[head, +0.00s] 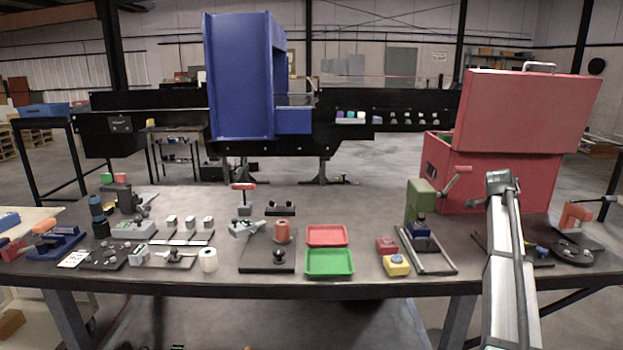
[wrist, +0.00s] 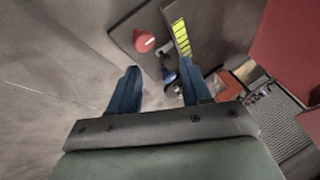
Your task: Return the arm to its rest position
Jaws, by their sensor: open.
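My gripper (wrist: 159,66) shows in the wrist view with its two blue fingers apart. The gap between them is empty. Past the fingers are a grey surface and a dark panel. In the head view my arm rises at the right, in front of the workbench (head: 200,278); I cannot make out the gripper there.
A red toolbox (head: 520,115) with a raised lid stands behind my arm. A green tray (head: 329,262), a red tray (head: 327,236) and small fixtures cover the bench. A blue detector housing (head: 240,80) is farther back. A red knob (wrist: 143,41) lies beyond the fingers.

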